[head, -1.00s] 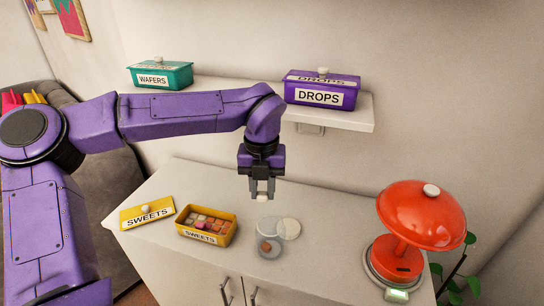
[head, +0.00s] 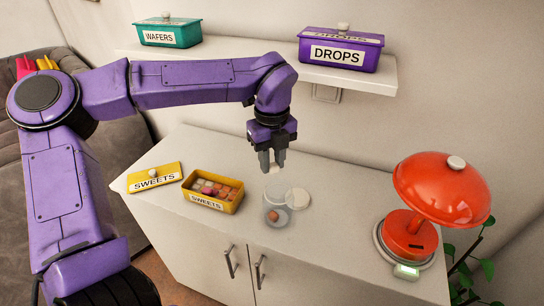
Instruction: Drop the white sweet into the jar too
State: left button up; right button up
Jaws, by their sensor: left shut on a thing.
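My left gripper (head: 272,162) is shut on the white sweet (head: 273,169), a small pale piece that shows between the fingertips. It holds the sweet in the air just above the jar. The clear jar (head: 277,205) stands open on the white cabinet top below the gripper. A reddish-brown sweet (head: 273,216) lies at its bottom. A round white lid (head: 300,200) lies beside the jar, on its right. My right gripper is out of view.
An open yellow SWEETS box (head: 212,204) with several sweets stands left of the jar, its lid (head: 154,178) beside it. A red scale (head: 405,236) stands right. Teal WAFERS (head: 168,32) and purple DROPS (head: 340,50) boxes sit on the shelf above.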

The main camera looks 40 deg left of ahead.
aim_at(272, 163)
pick_arm(q)
jog(key=shift+r, duration=0.1)
jog(key=o, duration=1.1)
notch_tip(272, 163, up, 10)
jog(key=shift+r+b, duration=0.25)
jog(key=shift+b, duration=0.25)
